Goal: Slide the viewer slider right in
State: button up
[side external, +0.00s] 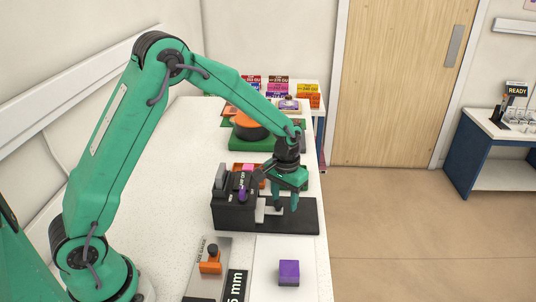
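The viewer is a dark box (230,208) on a dark base plate (305,222) in the middle of the white bench. A pale block (260,211) at the box's right side may be its slider, but I cannot be sure. My green gripper (286,206) points down over the plate, just right of the pale block. Its two fingers look apart, with nothing visible between them. I cannot tell whether a fingertip touches the slider or the plate. A purple piece (242,192) shows at the front of the box. My wrist hides part of the box's far side.
In front of the viewer are an orange gauge part (210,264) on a grey plate and a purple cube (289,272) on a white pad. Behind stand an orange round thing (248,128) on a green base and several coloured boxes (278,88). The bench left of the viewer is clear.

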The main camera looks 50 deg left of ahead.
jog(key=w+d, duration=0.3)
jog(key=d, duration=0.1)
jog(key=shift+w, duration=0.4)
jog(key=s+a+r+t, duration=0.1)
jog(key=s+r, duration=0.2)
jog(key=r, duration=0.3)
jog(key=s+a+r, duration=0.1)
jog(key=s+r, duration=0.3)
jog(key=r, duration=0.3)
jog(key=s+a+r+t, duration=0.1)
jog(key=s+a+r, duration=0.15)
jog(key=r, duration=0.35)
jog(key=s+a+r+t, duration=0.1)
jog(key=s, duration=0.8)
jog(key=s+a+r+m+t, duration=0.1)
jog(key=s+t, duration=0.1)
jog(key=s, duration=0.7)
jog(key=shift+s+a+r+m, duration=0.15)
jog(key=shift+a+m, duration=0.1)
jog(key=shift+m, duration=0.05)
dwell(0.5)
